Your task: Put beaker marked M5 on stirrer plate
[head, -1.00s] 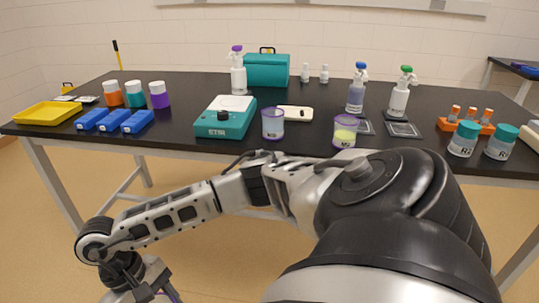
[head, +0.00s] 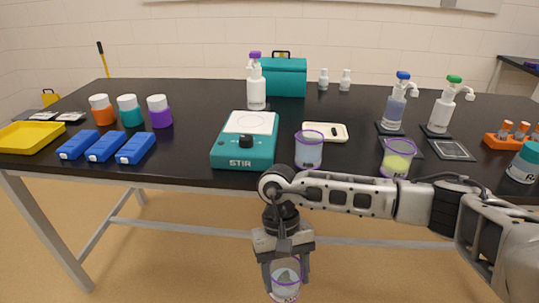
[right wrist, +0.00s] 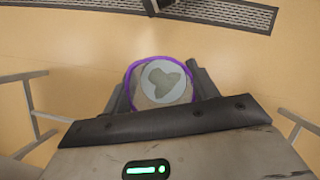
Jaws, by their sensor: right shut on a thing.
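My right gripper (head: 284,262) is shut on a clear beaker (head: 285,281) with a purple rim, held low in front of the table, below its top. In the right wrist view the beaker (right wrist: 165,84) sits between the fingers, seen from above. No mark on it can be read. The teal stirrer (head: 243,155), labelled STIR, stands near the table's front edge with a bare white plate (head: 249,122) on top. It is above and slightly left of the gripper. My left gripper is out of view.
A purple-rimmed beaker (head: 308,153) stands just right of the stirrer; another with yellow-green liquid (head: 397,160) is further right. A white bottle with purple cap (head: 256,88) stands behind the stirrer. Blue blocks (head: 105,147) lie left. The table's front edge lies above the held beaker.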

